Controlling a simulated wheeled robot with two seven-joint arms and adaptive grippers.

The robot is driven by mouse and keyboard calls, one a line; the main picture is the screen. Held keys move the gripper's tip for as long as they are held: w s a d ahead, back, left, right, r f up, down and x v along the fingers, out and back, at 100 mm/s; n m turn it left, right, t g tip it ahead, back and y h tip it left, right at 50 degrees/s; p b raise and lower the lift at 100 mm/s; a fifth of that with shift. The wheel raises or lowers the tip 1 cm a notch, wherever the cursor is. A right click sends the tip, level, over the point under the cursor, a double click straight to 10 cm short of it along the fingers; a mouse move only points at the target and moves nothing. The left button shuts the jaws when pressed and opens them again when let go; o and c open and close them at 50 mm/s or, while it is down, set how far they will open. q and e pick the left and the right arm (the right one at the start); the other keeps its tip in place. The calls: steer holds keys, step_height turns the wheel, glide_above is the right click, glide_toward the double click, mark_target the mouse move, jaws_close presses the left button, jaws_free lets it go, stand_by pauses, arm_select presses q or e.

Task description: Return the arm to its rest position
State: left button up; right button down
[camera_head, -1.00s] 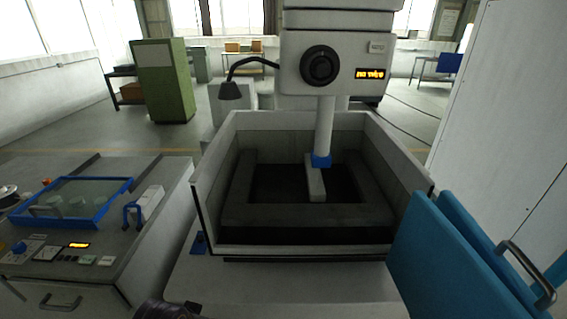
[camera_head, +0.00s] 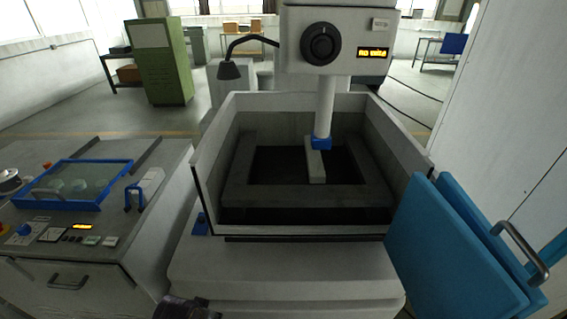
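A dark rounded part (camera_head: 185,308), which looks like a piece of my own arm, shows at the bottom edge left of centre. It is cut off by the frame, and I cannot tell which arm it belongs to. Neither gripper's fingers show in the head view. The machine's open grey tank (camera_head: 310,229) stands in front of me. A white column with a blue end (camera_head: 321,143) reaches down into it beside a pale bar (camera_head: 315,165). No arm is inside the tank.
A console (camera_head: 65,275) with a blue-framed lid (camera_head: 72,205) stands at left. Blue panels (camera_head: 440,260) with a handle stand close at right. The machine head (camera_head: 335,40) with a lit display hangs over the tank. Open floor lies behind at left.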

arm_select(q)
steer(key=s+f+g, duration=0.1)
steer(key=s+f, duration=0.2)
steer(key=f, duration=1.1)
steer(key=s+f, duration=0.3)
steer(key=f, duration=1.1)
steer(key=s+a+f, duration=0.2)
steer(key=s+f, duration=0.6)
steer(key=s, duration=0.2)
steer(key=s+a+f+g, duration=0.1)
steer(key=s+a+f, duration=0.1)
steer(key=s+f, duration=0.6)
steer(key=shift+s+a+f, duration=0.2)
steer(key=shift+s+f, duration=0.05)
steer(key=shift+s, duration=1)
